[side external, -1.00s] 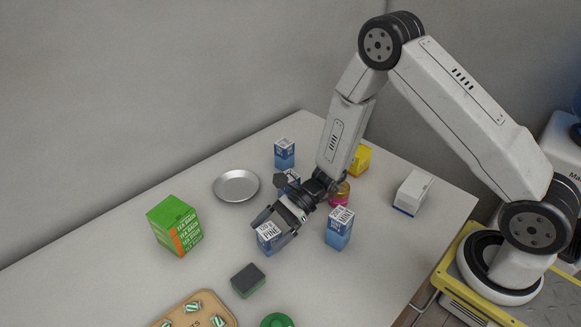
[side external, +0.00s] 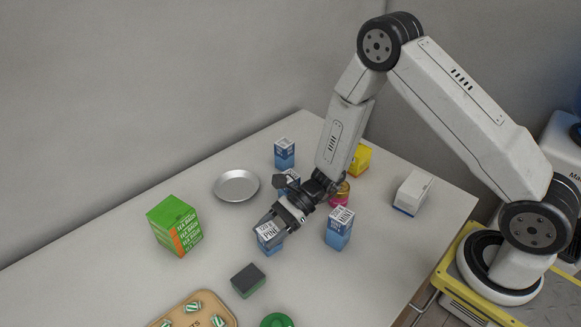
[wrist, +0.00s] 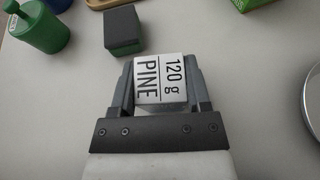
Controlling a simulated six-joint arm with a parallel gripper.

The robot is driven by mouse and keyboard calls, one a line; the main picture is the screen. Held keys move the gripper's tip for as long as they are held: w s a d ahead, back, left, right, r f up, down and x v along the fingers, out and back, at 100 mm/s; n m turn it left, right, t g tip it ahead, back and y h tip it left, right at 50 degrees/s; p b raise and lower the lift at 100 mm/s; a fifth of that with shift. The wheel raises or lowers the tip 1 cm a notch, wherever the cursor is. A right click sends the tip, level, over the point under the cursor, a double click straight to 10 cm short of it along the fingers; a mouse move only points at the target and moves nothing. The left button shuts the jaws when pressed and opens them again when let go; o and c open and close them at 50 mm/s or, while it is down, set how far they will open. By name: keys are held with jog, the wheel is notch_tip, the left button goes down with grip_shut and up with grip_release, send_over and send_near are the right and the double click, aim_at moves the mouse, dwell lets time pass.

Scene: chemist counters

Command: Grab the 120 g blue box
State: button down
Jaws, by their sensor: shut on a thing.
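The blue box (side external: 270,240) has a white top that reads "120 g PINE". In the wrist view the box top (wrist: 160,78) sits between the two dark fingers. My gripper (side external: 270,225) is shut on this box, which stands upright and appears to rest on the counter. Its lower part is hidden in the wrist view.
Another blue box, marked MINT (side external: 339,230), stands to the right, and a blue box (side external: 284,153) stands behind. One more blue box (side external: 290,182) is partly hidden by my arm. A dark-topped green block (side external: 248,280) is in front. A green box (side external: 175,226) and grey dish (side external: 236,185) are left.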

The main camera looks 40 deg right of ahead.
jog(key=shift+r, duration=0.1)
jog(key=shift+r, duration=1)
jog(key=s+d+r, duration=0.4)
jog(key=s+r, duration=0.6)
jog(key=s, duration=0.3)
jog(key=shift+s+d+r, duration=0.15)
jog(key=shift+s+r, duration=0.05)
jog(key=shift+r, duration=0.2)
jog(key=shift+w, duration=0.1)
